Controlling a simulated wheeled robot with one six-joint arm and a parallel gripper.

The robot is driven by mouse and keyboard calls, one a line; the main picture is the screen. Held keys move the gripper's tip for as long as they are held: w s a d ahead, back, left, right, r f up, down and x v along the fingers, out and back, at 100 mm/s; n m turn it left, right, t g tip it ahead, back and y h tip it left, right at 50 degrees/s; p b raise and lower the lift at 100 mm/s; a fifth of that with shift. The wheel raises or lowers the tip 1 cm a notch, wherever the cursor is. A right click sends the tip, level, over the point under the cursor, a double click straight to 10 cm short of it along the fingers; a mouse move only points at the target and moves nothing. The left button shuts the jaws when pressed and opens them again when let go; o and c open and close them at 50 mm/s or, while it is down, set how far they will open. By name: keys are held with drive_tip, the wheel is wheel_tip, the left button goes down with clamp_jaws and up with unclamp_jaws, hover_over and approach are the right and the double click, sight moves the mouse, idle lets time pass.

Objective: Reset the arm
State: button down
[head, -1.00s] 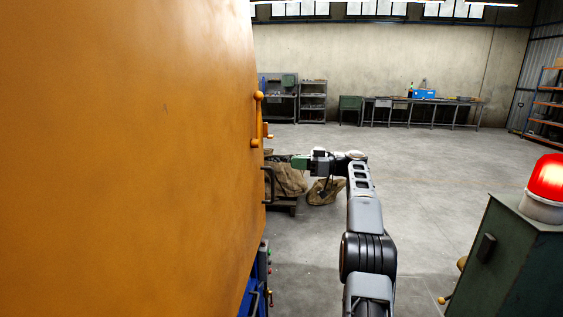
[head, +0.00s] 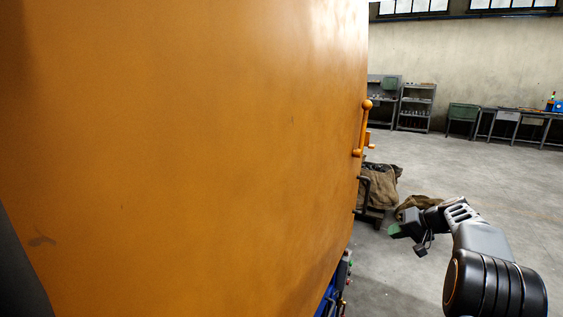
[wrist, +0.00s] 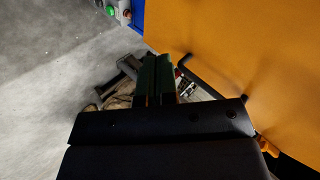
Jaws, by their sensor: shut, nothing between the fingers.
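My gripper (head: 393,231) is at the end of my arm, right of the orange machine, in the head view. Its green fingers are together and hold nothing. In the wrist view the gripper (wrist: 157,62) points away from the camera, beside the orange panel. My arm is bent, with its wrist extended to the left toward the machine's edge. The large orange machine (head: 200,140) fills the left and middle of the head view. An orange lever handle (head: 364,130) stands at its right edge. The gripper is below the handle and apart from it.
Brown sacks (head: 381,185) lie on a low pallet beyond the machine's edge. Buttons on a blue panel (head: 329,303) show at the machine's lower right. Workbenches and a shelf (head: 415,107) line the back wall. The concrete floor (head: 500,180) to the right is clear.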

drive_tip(key=s+a+r+n+g+h+p, duration=0.1)
drive_tip(key=s+a+r+h+p, duration=0.1)
drive_tip(key=s+a, duration=0.4)
drive_tip(key=s+a+r+n+h+p, duration=0.1)
drive_tip(key=s+a+r+h+p, duration=0.2)
drive_tip(key=s, duration=1)
drive_tip(key=s+a+r+n+g+h+p, duration=0.1)
drive_tip(key=s+a+r+p, duration=0.3)
drive_tip(key=s+a, duration=0.5)
drive_tip(key=shift+s+a+g+h+p, duration=0.35)
drive_tip(key=shift+s+h+p, duration=0.5)
drive_tip(key=shift+p, duration=0.3)
